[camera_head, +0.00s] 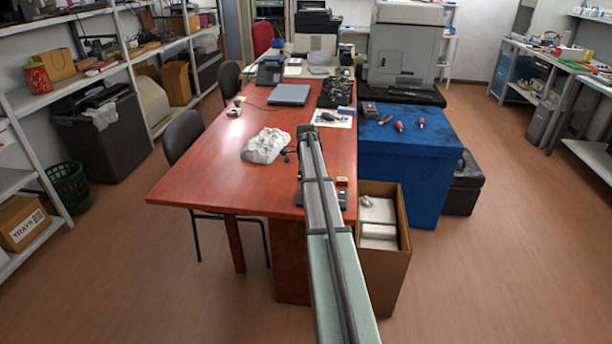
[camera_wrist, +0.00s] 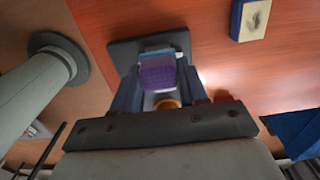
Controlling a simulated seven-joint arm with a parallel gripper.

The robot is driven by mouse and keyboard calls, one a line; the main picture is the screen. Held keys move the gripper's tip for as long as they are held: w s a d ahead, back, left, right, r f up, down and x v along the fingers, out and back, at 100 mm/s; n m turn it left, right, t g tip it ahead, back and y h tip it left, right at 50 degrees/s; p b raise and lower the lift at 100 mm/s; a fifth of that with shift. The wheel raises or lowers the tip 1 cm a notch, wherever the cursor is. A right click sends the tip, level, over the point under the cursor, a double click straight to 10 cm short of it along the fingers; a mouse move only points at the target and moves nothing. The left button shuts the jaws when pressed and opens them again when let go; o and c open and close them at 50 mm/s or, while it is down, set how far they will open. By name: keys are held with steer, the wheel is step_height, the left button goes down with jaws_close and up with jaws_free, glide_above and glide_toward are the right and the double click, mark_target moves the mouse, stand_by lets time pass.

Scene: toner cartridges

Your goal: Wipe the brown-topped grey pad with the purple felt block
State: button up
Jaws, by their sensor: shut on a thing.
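In the wrist view, my gripper (camera_wrist: 158,84) is shut on the purple felt block (camera_wrist: 158,73), which sits between its blue-grey fingers. A flat dark grey pad (camera_wrist: 122,52) lies on the red-brown table beyond and under the block; the block and fingers hide much of it. I cannot tell whether the block touches it. A round orange-brown piece (camera_wrist: 167,103) shows between the fingers, and I cannot tell whether it is the pad's top. In the head view my arm hides the gripper and block; a dark flat edge (camera_head: 342,198) shows beside the arm.
A blue-edged block with a pale top (camera_wrist: 250,19) lies on the table in the wrist view. In the head view, a white crumpled bag (camera_head: 265,146) is left of my arm. An open cardboard box (camera_head: 398,262) stands right of the table (camera_head: 215,178), near a blue-covered stand (camera_head: 408,165).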

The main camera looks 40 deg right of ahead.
steer(key=shift+s+d+r, duration=0.15)
steer(key=shift+s+d, duration=0.3)
steer(key=shift+s+d+f, duration=0.2)
steer(key=shift+s+d, duration=0.85)
steer(key=w+a, duration=0.3)
steer(key=shift+r, duration=4.1)
